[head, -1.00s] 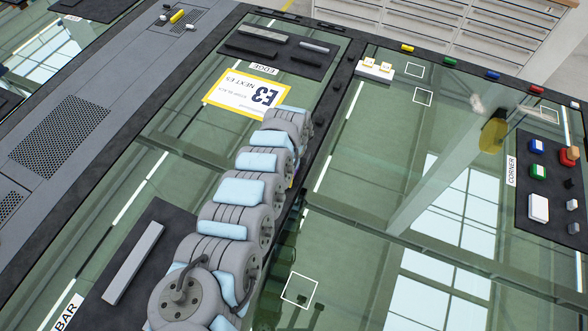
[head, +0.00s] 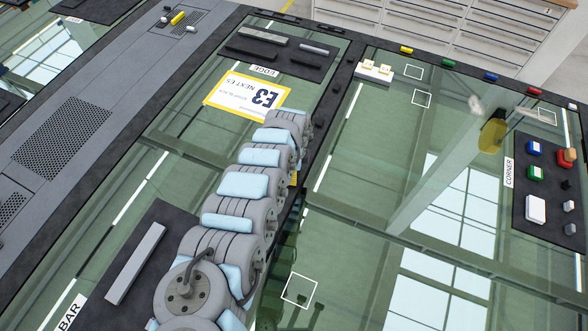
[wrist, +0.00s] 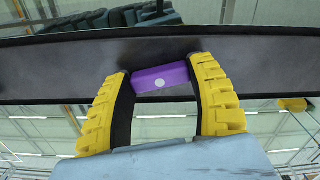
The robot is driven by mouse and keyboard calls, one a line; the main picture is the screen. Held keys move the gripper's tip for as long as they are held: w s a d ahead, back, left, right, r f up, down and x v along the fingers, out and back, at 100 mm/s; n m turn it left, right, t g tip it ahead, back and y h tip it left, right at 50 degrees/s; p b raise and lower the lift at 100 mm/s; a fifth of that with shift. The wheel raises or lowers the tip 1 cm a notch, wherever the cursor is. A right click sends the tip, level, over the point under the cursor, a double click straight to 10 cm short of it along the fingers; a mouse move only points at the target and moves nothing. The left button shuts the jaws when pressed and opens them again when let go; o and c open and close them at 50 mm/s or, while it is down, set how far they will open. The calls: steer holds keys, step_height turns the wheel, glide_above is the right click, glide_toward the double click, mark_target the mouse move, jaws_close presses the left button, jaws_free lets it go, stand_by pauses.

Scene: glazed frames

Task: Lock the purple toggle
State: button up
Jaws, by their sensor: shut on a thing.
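My gripper is shut on the toggle, with a finger against each end. In the head view my arm hides the toggle and most of the gripper; only a bit of yellow shows beside the arm.
A dark frame bar (wrist: 60,72) crosses the wrist view. In the head view, a yellow-edged E3 card (head: 247,96) lies left of my arm. A dark panel with coloured buttons (head: 550,205) is at the right. Glass panes (head: 350,200) reflect windows.

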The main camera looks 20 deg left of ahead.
steer(key=n+p, duration=0.1)
steer(key=n, duration=0.3)
steer(key=shift+r+n+p, duration=0.1)
steer(key=shift+n+p, duration=0.2)
steer(key=shift+p, duration=0.1)
steer(key=n+p, duration=0.1)
steer(key=n, duration=0.2)
steer(key=shift+n, duration=0.4)
steer(key=n, duration=0.3)
steer(key=shift+n, duration=2)
steer(key=o, duration=1.2)
